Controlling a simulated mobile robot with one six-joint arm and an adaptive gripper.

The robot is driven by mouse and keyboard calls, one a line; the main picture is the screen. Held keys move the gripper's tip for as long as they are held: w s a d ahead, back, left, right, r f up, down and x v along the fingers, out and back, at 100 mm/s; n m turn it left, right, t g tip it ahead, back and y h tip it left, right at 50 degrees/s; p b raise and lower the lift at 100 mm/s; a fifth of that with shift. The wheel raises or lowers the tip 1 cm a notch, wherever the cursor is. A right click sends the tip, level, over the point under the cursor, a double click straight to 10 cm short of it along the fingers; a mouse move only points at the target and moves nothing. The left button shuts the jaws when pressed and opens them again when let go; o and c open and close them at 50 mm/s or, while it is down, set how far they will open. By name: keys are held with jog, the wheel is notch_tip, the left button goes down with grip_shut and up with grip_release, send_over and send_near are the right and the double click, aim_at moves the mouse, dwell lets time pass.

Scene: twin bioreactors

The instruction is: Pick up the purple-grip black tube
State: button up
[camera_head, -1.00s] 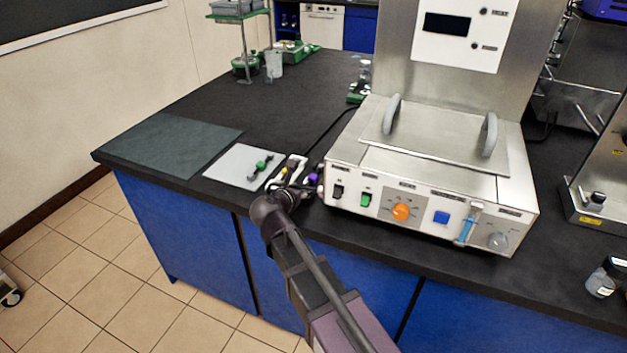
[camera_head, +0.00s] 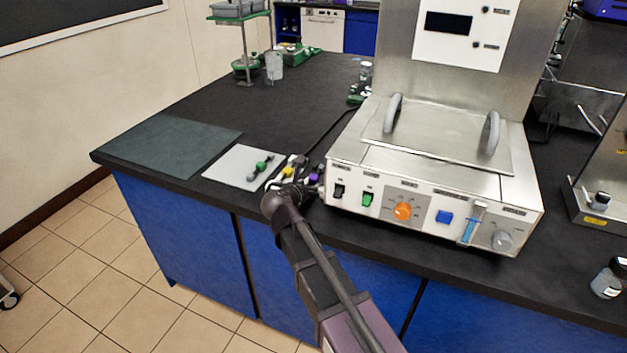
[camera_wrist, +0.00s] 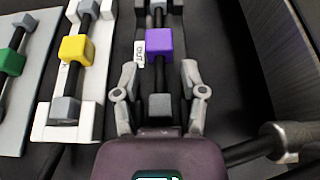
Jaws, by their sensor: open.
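The purple-grip black tube (camera_wrist: 158,45) lies in the wrist view with its purple block between and a little ahead of my fingers. It has grey end pieces and a white label reading "OUT" beside the block. In the head view its purple grip (camera_head: 313,177) shows as a small spot just left of the steel bath unit. My gripper (camera_wrist: 159,77) is open, one finger on each side of the tube's near part, and does not visibly hold it. In the head view the arm's end hides part of the tube.
A yellow-grip tube (camera_wrist: 76,48) on a white holder lies left of the purple one. A green-grip tube (camera_wrist: 11,62) lies on a pale mat (camera_head: 228,170) further left. The steel bath unit (camera_head: 345,175) stands close on the right. A dark green mat (camera_head: 170,145) lies far left.

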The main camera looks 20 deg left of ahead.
grip_shut()
jog(key=shift+r, duration=0.15)
notch_tip(320, 180, up, 3)
jog(key=p, duration=0.3)
jog(key=s+r+p, duration=0.1)
jog(key=s+p, duration=0.1)
jog(key=s, duration=1.4)
jog(key=shift+d+r, duration=0.3)
jog(key=shift+r, duration=0.05)
